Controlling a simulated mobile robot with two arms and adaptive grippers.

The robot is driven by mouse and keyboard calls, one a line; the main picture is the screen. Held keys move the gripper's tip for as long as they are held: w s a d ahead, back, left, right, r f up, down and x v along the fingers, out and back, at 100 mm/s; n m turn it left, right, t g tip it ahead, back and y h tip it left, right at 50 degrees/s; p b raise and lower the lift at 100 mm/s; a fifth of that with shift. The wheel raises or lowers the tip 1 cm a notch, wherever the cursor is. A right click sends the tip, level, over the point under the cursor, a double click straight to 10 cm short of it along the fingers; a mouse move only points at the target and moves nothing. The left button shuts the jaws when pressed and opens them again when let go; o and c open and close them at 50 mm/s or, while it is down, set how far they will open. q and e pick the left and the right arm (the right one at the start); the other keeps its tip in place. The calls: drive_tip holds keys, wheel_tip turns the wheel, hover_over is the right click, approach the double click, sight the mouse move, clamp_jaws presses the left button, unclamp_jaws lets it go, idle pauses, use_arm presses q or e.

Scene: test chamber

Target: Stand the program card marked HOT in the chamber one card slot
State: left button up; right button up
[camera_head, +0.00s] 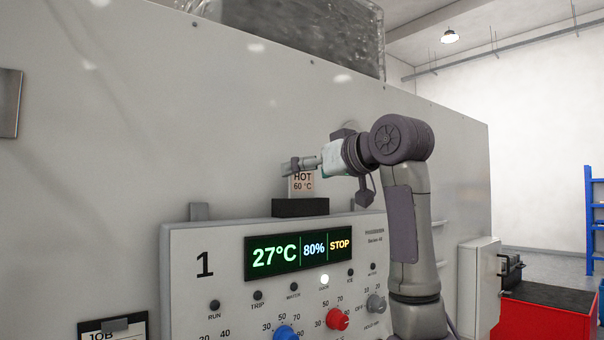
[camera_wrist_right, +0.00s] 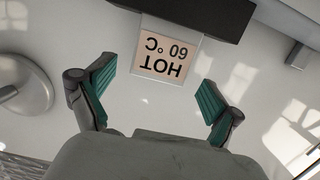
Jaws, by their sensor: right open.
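The program card marked HOT 60 °C (camera_head: 303,184) stands upright in the black card slot (camera_head: 300,208) on top of the control panel marked 1 (camera_head: 205,290). In the right wrist view the card (camera_wrist_right: 165,62) appears upside down, its lower end at the dark slot (camera_wrist_right: 200,14). My right gripper (camera_head: 292,167) is at the top of the card. In the wrist view its green-padded fingers (camera_wrist_right: 157,84) are spread wide, one on each side of the card, with clear gaps. The gripper is empty. My left gripper is not in view.
The panel display (camera_head: 300,252) reads 27°C, 80%, STOP, above knobs and lamps. A large pale chamber wall (camera_head: 120,130) rises behind the panel. A clipboard marked JOB (camera_head: 112,330) is at lower left. A red cabinet (camera_head: 545,318) and blue rack (camera_head: 592,230) stand at right.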

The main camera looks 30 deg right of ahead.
drive_tip(key=s+r, duration=0.1)
drive_tip(key=s, duration=0.8)
drive_tip(key=shift+s+d+r, duration=0.25)
drive_tip(key=shift+s+d, duration=0.1)
drive_tip(key=shift+d, duration=0.1)
